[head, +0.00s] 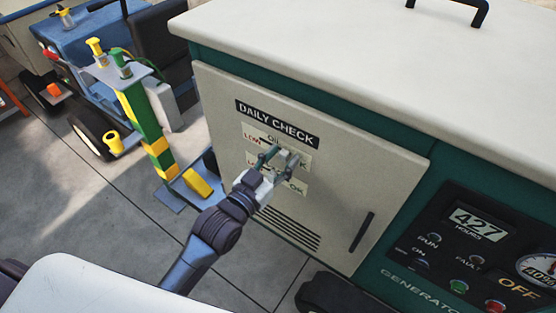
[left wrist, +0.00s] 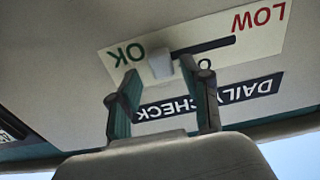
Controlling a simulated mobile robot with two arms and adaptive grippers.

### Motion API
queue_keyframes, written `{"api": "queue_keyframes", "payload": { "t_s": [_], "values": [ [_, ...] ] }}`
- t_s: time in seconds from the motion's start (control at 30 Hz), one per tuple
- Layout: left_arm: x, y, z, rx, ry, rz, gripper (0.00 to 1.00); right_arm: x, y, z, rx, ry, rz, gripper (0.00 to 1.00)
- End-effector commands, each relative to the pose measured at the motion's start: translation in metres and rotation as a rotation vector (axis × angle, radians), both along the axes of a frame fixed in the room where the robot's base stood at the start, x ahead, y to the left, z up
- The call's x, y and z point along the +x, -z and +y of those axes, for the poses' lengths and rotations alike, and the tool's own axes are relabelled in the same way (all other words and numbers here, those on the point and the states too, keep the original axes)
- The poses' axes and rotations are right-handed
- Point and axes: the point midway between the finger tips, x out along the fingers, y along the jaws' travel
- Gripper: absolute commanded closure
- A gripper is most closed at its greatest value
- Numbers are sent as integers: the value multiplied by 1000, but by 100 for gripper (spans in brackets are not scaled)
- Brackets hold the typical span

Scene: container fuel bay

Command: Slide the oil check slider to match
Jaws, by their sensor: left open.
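The oil check slider is a small white knob (left wrist: 160,65) on a dark slot (left wrist: 208,46) in a cream label under the DAILY CHECK sign (head: 277,124). In the left wrist view, where the lettering is upside down, the knob is at the slot's OK end, away from LOW. My left gripper (head: 279,158) is at the label in the head view and covers part of it. Its fingers stand open on either side of the knob in the left wrist view; the right-hand finger looks closer to it. I cannot tell whether either touches. My right gripper is not in view.
A second label (head: 297,187) is just below, partly hidden by my gripper. The panel door has a dark handle (head: 361,231) and vent slots (head: 290,228). A generator panel (head: 476,250) reading 427 hours is at right. A green-yellow post (head: 147,130) and blue vehicle stand left.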

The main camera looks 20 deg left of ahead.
Motion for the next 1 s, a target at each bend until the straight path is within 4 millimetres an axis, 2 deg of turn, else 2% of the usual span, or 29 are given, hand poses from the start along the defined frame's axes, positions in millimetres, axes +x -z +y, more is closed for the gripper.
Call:
{"api": "queue_keyframes", "payload": {
  "t_s": [0.17,0.6,0.8,1.0],
  "values": [
    [-14,1,5,2,0,2,52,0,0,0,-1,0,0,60],
    [-93,1,33,1,1,4,52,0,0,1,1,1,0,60],
    [-110,1,39,1,1,2,52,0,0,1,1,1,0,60],
    [-113,0,40,0,1,-1,52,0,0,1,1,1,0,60]
  ]
}}
